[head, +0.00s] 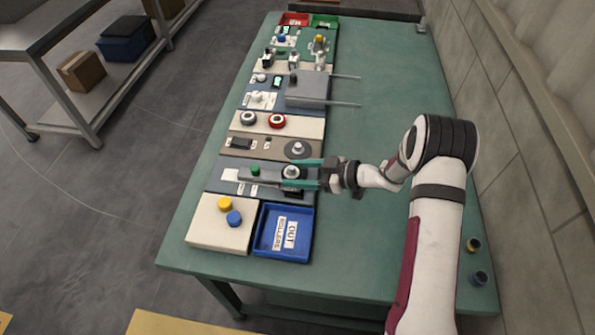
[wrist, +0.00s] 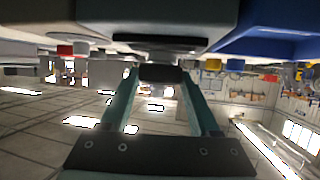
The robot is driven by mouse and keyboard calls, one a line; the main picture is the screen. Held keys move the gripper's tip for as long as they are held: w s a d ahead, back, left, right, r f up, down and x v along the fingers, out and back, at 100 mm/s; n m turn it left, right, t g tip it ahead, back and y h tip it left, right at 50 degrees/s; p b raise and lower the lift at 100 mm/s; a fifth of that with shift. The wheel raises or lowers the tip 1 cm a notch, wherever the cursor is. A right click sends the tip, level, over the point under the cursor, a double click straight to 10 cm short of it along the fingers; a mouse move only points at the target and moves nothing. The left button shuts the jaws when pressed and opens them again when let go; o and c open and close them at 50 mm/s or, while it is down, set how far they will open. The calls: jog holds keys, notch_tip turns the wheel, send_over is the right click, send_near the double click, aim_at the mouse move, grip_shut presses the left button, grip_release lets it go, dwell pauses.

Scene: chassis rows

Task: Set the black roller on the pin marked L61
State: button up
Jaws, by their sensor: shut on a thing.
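My gripper (head: 286,172) reaches in from the right over the dark grey near panel (head: 219,178), its two teal fingers parallel to the table. In the wrist view its fingers (wrist: 162,75) close on the black roller (wrist: 162,73), which sits between the tips. In the head view a pale, round-topped piece with a dark lower ring (head: 291,171) shows between the fingers; the roller is not clearly separable from it. I cannot tell whether the roller touches a pin. White labels lie on the panel, too small to read, so I cannot pick out L61.
A green knob (head: 255,169) stands just left of the fingertips. A blue tray (head: 261,249) labelled for rollers and a cream block (head: 205,236) with yellow and blue rollers lie nearer. Other panels with fittings run up the table. The table's right side is mostly clear.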

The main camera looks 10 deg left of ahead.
jog(key=o, duration=1.4)
jog(key=v, duration=1.5)
jog(key=shift+s+d+r, duration=0.1)
jog(key=shift+d+r, duration=0.05)
jog(key=shift+d, duration=0.2)
notch_tip(320, 180, up, 7)
